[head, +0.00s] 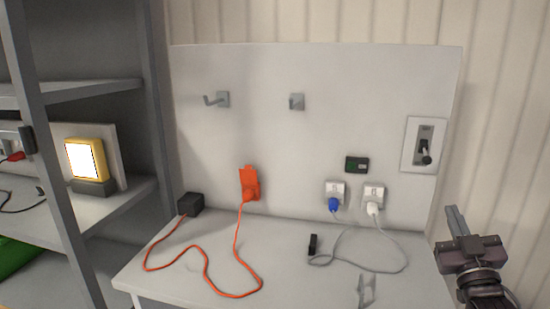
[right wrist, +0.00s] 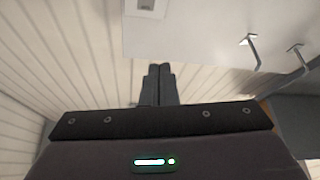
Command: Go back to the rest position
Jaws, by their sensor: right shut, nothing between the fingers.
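My right gripper (head: 458,221) is at the right side of the head view, in front of the white back panel's right edge. It points up, its fingers are shut, and nothing is between them. In the right wrist view the shut fingers (right wrist: 157,84) point at the slatted wall and touch nothing. My left gripper does not show in either view.
A white table (head: 190,272) carries an orange cable (head: 205,262), a black box (head: 190,204) and a grey cable (head: 375,267). The back panel (head: 260,75) bears hooks, sockets with plugs, and a lever switch (head: 424,150). A grey shelf (head: 75,90) stands left.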

